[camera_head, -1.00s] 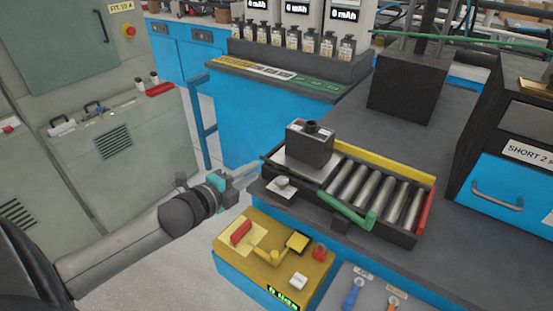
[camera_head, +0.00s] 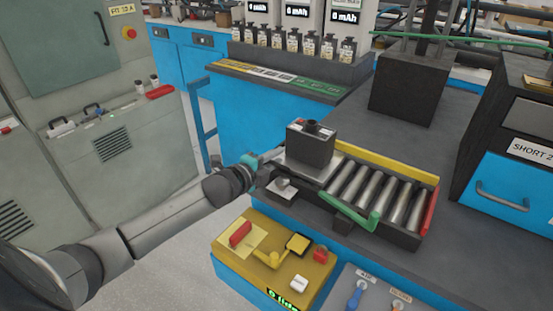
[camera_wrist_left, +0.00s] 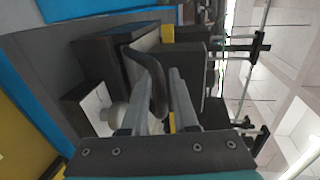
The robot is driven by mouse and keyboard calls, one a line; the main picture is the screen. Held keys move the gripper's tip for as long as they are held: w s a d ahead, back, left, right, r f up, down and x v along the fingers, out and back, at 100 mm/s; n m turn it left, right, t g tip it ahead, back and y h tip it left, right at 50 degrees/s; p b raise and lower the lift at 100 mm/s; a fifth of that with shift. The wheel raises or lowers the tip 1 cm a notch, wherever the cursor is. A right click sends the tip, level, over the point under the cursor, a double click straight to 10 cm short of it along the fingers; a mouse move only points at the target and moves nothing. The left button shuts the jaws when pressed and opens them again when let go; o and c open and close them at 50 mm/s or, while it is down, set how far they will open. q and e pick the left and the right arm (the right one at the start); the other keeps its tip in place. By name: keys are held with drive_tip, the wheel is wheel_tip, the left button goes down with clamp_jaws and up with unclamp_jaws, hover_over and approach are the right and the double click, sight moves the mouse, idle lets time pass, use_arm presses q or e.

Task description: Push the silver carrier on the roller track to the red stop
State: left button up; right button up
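The silver carrier (camera_head: 285,169) is a flat plate at the left end of the roller track (camera_head: 351,190), with a dark box-shaped battery (camera_head: 310,144) on it. Bare rollers run from it to the red stop (camera_head: 430,211) at the track's right end. My left gripper (camera_head: 266,157) is at the carrier's left edge. In the left wrist view its two fingers (camera_wrist_left: 159,104) stand apart, with a dark curved bar (camera_wrist_left: 152,80) between or just in front of them. I cannot tell whether they grip it. My right gripper is not in view.
A green lever (camera_head: 362,222) is at the track's near side, a yellow rail (camera_head: 385,163) along its far side. A yellow control box (camera_head: 262,262) stands in front and below. A dark pillar block (camera_head: 408,88) and a blue-drawer cabinet (camera_head: 500,190) stand behind and right.

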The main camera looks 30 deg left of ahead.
use_arm(q)
drive_tip(key=shift+w, duration=0.25)
clamp_jaws()
drive_tip(key=shift+f, duration=0.1)
idle(1.3)
